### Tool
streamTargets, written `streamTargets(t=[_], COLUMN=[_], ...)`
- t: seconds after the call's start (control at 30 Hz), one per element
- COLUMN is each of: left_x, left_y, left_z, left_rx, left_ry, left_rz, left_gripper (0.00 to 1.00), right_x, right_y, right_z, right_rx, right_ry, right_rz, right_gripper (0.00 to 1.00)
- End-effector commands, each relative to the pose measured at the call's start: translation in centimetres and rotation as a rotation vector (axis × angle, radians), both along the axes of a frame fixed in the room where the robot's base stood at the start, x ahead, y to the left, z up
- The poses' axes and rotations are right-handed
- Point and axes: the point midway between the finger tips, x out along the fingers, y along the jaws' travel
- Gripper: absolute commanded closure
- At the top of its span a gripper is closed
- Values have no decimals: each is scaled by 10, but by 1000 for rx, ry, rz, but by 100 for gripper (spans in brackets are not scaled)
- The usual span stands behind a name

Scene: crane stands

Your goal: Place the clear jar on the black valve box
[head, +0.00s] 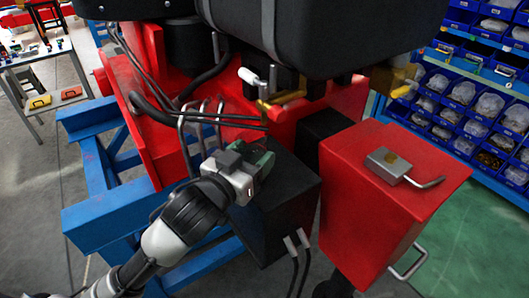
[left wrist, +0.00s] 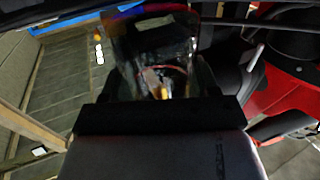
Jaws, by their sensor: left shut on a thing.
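The black valve box (head: 285,215) stands in the middle of the head view, with cables leaving its front face. My left gripper (head: 250,168) is over the top of this box, its arm coming from the lower left. It is shut on the clear jar (head: 264,163), which looks dark greenish and is partly hidden by the gripper. In the left wrist view the see-through jar (left wrist: 155,45) shows just beyond the gripper body. I cannot tell whether the jar touches the box top. My right gripper is not in view.
A red box (head: 365,205) with a metal latch (head: 398,165) on top stands right of the valve box. Thin rods and hoses (head: 205,117) run just behind the jar. A large black housing (head: 330,35) overhangs the back. A blue stand (head: 110,205) is at left.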

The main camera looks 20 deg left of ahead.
Motion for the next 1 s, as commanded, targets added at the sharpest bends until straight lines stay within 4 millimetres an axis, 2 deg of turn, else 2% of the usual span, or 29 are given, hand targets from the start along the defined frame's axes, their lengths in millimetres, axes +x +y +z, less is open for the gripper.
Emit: streamTargets(t=[0.17, 0.33, 0.4, 0.47, 0.83, 0.87, 1.0], left_x=[16, 45, 43, 43, 42, 42, 42], left_y=[-5, -13, -12, -12, -12, -12, -12], left_z=[3, 4, -9, -13, -18, -18, -17], left_rx=[0, 1, 1, 0, 0, 0, 1], left_ry=[-2, -3, 4, 1, -1, -1, -1], left_rz=[-1, 0, 0, -1, -1, -1, -1], left_gripper=[63, 63, 63, 63, 63, 38, 17], right_x=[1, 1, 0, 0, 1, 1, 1], right_y=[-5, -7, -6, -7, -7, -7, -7], right_z=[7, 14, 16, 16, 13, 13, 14], right_rx=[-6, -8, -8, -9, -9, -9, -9], right_ry=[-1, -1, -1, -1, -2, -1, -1], right_rz=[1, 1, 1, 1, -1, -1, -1], right_gripper=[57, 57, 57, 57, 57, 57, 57])
